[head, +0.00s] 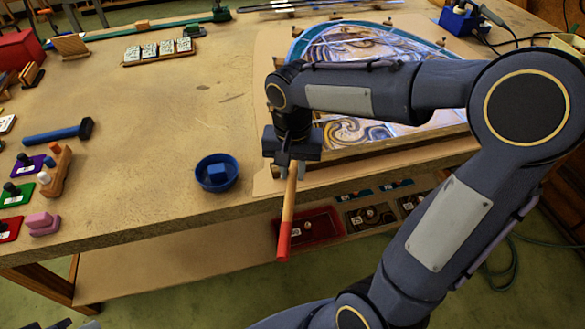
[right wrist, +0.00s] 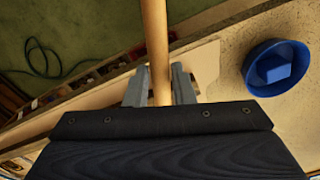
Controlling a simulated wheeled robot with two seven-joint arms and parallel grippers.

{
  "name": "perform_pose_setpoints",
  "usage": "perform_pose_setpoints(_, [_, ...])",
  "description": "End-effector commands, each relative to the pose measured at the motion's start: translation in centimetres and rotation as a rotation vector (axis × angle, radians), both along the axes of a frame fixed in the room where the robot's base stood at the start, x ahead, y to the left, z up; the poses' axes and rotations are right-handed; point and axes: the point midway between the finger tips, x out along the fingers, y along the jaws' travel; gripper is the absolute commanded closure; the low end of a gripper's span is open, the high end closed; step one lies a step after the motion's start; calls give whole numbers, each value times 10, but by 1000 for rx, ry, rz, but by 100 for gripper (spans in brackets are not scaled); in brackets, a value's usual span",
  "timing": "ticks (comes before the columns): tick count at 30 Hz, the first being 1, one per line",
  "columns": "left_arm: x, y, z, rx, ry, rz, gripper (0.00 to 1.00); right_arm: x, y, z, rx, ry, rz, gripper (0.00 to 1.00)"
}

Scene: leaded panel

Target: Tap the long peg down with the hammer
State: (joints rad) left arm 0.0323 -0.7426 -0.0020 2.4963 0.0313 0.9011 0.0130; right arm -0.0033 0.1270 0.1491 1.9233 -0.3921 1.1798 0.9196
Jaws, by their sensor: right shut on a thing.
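My right gripper (head: 291,172) is shut on a wooden handle with a red end (head: 284,238), which I take for the hammer. The red end points down past the table's front edge. The hammer's head is hidden behind my gripper and arm. In the right wrist view the handle (right wrist: 155,50) stands between the two grey fingers (right wrist: 160,88). Small brown pegs stand around the leaded panel (head: 350,48); one is at its right corner (head: 441,42). I cannot tell which peg is long. Dark slivers at the bottom left edge may be my left gripper (head: 75,324); its jaws are not clear.
A blue bowl (head: 200,183) with a blue block stands left of my right gripper. A blue-handled tool (head: 55,134), stamps and coloured pads lie at the left. A tray of tiles (head: 130,62) is at the back. The middle left of the table is bare.

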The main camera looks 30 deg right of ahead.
Motion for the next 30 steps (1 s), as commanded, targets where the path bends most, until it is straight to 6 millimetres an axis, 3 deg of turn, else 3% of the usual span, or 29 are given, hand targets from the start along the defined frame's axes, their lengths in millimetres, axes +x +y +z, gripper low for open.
perform_pose_setpoints(15, [0,0,-2,0,0,0,100,0,0,-2,-1,-1,0,100])
perform_pose_setpoints(22, [0,0,-31,0,0,0,100,0,0,-39,0,0,0,100])
perform_pose_setpoints(30, [0,0,-22,0,0,0,100,0,0,-29,0,-1,0,100])
